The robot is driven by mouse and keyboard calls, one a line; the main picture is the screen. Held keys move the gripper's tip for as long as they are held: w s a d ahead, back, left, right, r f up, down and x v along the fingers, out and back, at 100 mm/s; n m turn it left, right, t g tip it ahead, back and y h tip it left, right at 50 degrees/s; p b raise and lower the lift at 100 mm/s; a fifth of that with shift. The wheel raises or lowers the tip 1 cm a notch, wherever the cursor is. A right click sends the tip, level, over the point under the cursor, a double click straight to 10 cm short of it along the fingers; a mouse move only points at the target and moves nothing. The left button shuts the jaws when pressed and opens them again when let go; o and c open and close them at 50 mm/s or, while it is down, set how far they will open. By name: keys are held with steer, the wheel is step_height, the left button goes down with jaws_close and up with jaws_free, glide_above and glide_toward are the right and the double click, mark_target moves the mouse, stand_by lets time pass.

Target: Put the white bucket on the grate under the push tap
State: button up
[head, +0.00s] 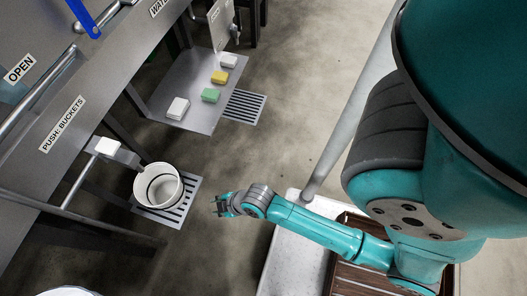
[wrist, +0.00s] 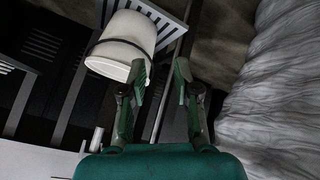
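The white bucket (head: 160,184) stands upright on the slatted grate (head: 183,207), toward its far left part, with slats showing at the near right. The push tap (head: 108,146) with its white block is above and left of the bucket. My gripper (head: 220,206) is to the right of the bucket, apart from it in the head view. In the wrist view the bucket (wrist: 124,42) with its dark band is beyond the fingers, nearest the left one; whether they touch is unclear. My gripper (wrist: 160,72) is open, with nothing between the fingers.
A metal shelf (head: 190,117) holds several white, green and yellow blocks, with another grate (head: 243,107) beside it. A "PUSH: BUCKETS" sign (head: 62,124) is on the metal counter. A white rounded thing (head: 68,291) is cut off at the bottom left.

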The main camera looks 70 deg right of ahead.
steer(key=s+r+m+t, duration=0.3)
steer(key=s+r, duration=0.6)
steer(key=r, duration=0.3)
steer(key=s+r+m+t+h, duration=0.1)
steer(key=s+r+m+t, duration=0.2)
steer(key=s+r, duration=0.6)
step_height(320, 180, up, 3)
steer(key=shift+s+a+r+m+t, duration=0.1)
steer(key=shift+s+a+m+t, duration=0.15)
steer(key=shift+a+m+t, duration=0.3)
